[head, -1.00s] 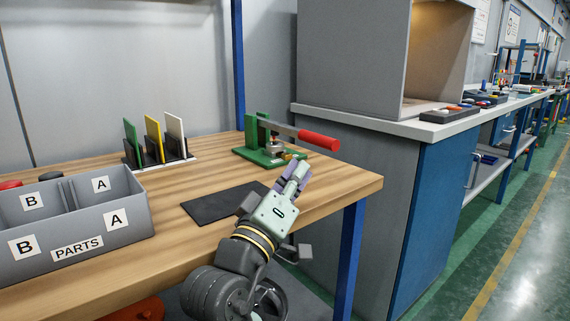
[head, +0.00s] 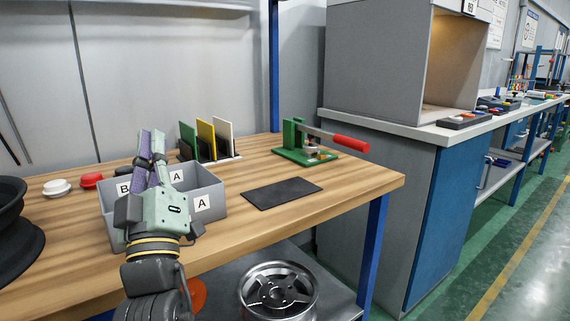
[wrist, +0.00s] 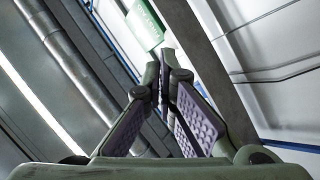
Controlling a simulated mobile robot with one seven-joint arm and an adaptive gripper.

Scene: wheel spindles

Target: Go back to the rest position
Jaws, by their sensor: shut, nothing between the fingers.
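My gripper (head: 151,140) is in the head view at the left, pointing up in front of the grey parts box and hiding part of it. It is shut and empty. In the wrist view, the purple-padded fingers (wrist: 167,72) come together at their tips with nothing between them. Behind them the wrist view shows pipes, a beam and a pale wall, and no bench.
The grey parts box (head: 209,213) stands on the wooden bench (head: 340,190). A black mat (head: 282,193), a green clamp fixture (head: 293,141) with a red handle and a rack of coloured plates (head: 205,137) are also there. A wheel rim (head: 278,290) lies below.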

